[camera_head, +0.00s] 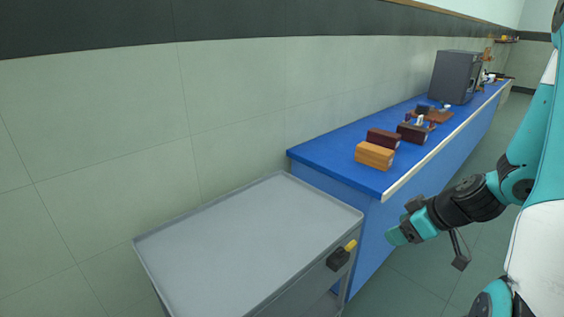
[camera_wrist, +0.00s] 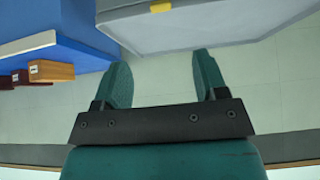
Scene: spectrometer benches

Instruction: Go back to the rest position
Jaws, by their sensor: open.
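My gripper (camera_wrist: 160,82) is open and empty in the wrist view. Its two teal fingers stand apart with only pale floor between them. In the head view my gripper (camera_head: 393,237) hangs in the air at the right, beside the end of the blue bench (camera_head: 330,150) and to the right of the grey cart. My arm comes in from the right edge. It touches nothing that I can see.
A grey cart (camera_head: 250,235) with an empty top stands by the wall; a black and yellow part (camera_head: 341,256) sits on its side. An orange box (camera_head: 374,155), dark red boxes (camera_head: 383,138) and a grey cabinet (camera_head: 455,77) stand on the bench. Floor at right is clear.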

